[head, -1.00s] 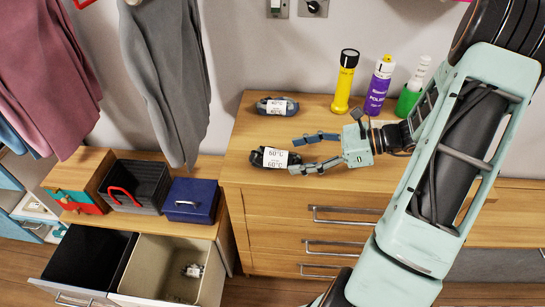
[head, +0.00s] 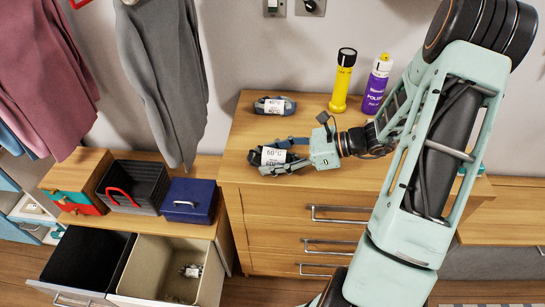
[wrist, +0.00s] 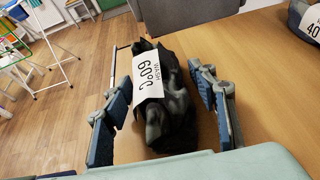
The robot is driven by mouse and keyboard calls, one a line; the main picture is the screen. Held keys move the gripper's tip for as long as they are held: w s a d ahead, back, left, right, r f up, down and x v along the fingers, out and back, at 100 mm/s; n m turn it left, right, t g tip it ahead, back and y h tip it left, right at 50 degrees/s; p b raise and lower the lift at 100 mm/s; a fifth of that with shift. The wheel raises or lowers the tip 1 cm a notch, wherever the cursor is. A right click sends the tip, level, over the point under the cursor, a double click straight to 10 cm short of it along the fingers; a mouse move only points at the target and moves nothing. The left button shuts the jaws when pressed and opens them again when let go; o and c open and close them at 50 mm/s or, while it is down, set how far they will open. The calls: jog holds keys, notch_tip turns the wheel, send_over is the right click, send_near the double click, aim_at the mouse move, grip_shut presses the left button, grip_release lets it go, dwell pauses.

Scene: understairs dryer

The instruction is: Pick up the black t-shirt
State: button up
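The black t-shirt (head: 257,158) is a dark folded bundle with a white label, lying near the left edge of the wooden dresser top. In the wrist view the black t-shirt (wrist: 172,105) lies between my gripper's two fingers, and its label reads 60°C and WASH. My gripper (head: 285,157) is open around the bundle, one finger on each side. In the wrist view my gripper (wrist: 165,105) shows wood between each finger and the cloth, so the fingers look apart from it.
A second labelled bundle (head: 275,106), blue-grey, lies farther back on the dresser (head: 232,170). A yellow flashlight (head: 342,85) and a purple bottle (head: 375,88) stand behind my arm. Open bins (head: 150,270), a dark basket (head: 135,187) and a blue box (head: 190,200) are at lower left.

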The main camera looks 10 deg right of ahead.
jog(key=c, duration=0.9)
